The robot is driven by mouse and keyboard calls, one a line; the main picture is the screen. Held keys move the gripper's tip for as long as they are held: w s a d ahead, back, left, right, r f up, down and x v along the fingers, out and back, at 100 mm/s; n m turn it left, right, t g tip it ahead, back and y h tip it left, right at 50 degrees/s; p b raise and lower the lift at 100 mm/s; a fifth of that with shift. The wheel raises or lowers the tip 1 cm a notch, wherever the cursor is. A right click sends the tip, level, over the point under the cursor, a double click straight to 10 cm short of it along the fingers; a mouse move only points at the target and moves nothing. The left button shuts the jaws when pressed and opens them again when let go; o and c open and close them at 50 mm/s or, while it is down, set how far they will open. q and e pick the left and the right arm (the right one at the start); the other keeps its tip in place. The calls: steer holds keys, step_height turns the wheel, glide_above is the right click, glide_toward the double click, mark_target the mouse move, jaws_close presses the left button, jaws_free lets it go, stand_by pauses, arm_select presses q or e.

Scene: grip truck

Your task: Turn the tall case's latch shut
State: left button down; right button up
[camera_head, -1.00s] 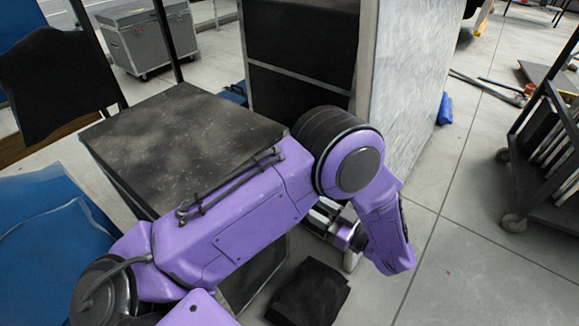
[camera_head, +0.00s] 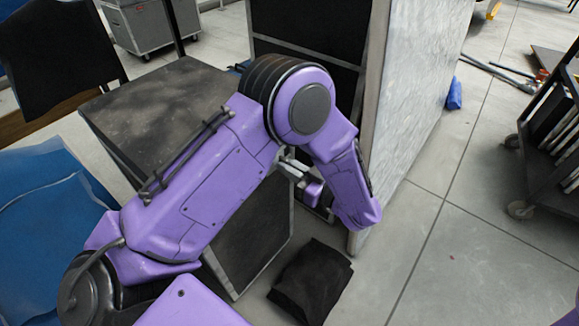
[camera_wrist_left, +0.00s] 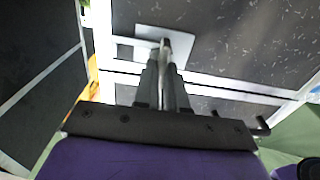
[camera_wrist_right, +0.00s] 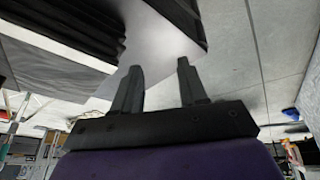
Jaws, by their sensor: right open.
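The tall case (camera_head: 305,40) stands at the top middle of the head view, with dark front panels in a metal frame and a pale side. Its latch (camera_wrist_left: 166,46) shows in the left wrist view as a pale handle over a light plate (camera_wrist_left: 140,50) on the dark speckled panel. My left gripper (camera_wrist_left: 165,70) has its fingers close together on the two sides of the handle and appears shut on it. In the head view the left gripper (camera_head: 290,168) is partly hidden by my arm. My right gripper (camera_wrist_right: 160,70) is open and empty.
A low dark-topped case (camera_head: 155,105) stands left of the tall case. A folded black cloth (camera_head: 310,282) lies on the floor before it. A wheeled rack (camera_head: 550,150) is at the right. A blue cover (camera_head: 50,220) is at the left.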

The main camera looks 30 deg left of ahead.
arm_select(q)
steer(key=shift+r+n+p, duration=0.1)
steer(key=shift+n+p, duration=0.2)
steer(key=shift+n, duration=0.1)
steer(key=shift+s+f+n+p, duration=0.1)
steer(key=shift+n+p, duration=0.35)
steer(key=shift+n, duration=2.35)
steer(key=shift+s+f+n+p, duration=0.15)
steer(key=shift+n+p, duration=0.35)
steer(key=shift+n, duration=2.3)
steer(key=shift+f+n+p, duration=0.1)
steer(key=shift+n+p, duration=0.35)
steer(key=shift+n, duration=2.65)
steer(key=c, duration=1.2)
jaws_free()
steer(key=shift+a, duration=0.1)
